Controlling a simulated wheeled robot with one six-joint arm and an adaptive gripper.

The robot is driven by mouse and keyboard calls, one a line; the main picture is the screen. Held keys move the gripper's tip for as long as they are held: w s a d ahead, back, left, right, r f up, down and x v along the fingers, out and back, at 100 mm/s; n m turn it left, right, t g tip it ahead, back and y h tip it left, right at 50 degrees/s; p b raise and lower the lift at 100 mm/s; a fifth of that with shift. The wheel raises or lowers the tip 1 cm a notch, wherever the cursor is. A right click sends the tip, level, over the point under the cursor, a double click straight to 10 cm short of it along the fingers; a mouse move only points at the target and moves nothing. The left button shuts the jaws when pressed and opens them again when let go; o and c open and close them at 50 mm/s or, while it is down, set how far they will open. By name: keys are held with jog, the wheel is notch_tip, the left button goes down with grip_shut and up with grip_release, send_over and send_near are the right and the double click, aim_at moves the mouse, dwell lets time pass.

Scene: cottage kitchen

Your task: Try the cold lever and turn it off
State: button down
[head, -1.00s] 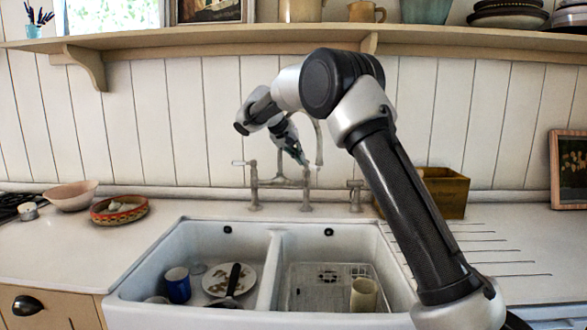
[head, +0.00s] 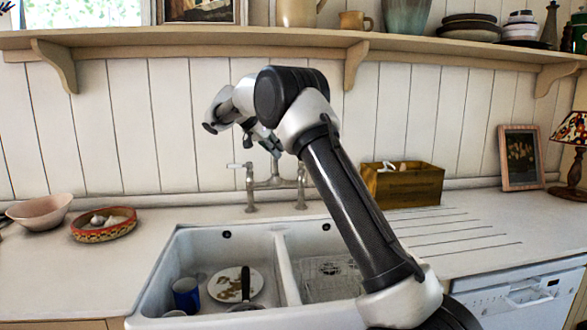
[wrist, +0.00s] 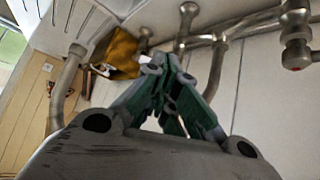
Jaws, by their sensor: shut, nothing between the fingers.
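The bridge tap (head: 275,184) stands behind the sink, with two pillars. Its left lever (head: 237,165) is pale and points left. In the wrist view, one tap valve (wrist: 296,50) at the right carries a red dot. A small pale piece (wrist: 151,61), apparently the other lever, the cold one, shows at my fingertips; whether they touch it I cannot tell. My gripper (head: 275,150) is shut and empty, just above and in front of the tap. It also shows in the wrist view (wrist: 168,62). My arm and gripper hide most of the spout and right side in the head view.
The double sink (head: 200,233) holds a blue mug (head: 186,294) and a plate (head: 225,285). A wooden box (head: 415,188) stands right of the tap. A patterned bowl (head: 104,223) sits at left. A shelf (head: 200,38) runs above. The ribbed drainboard is clear.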

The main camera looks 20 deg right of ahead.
jog(key=w+d+f+m, duration=0.1)
jog(key=w+d+f, duration=0.1)
jog(key=d+f, duration=0.5)
jog(key=shift+d+f, duration=0.35)
jog(key=shift+d, duration=1.65)
jog(key=shift+s+d, duration=0.1)
jog(key=shift+d, duration=0.05)
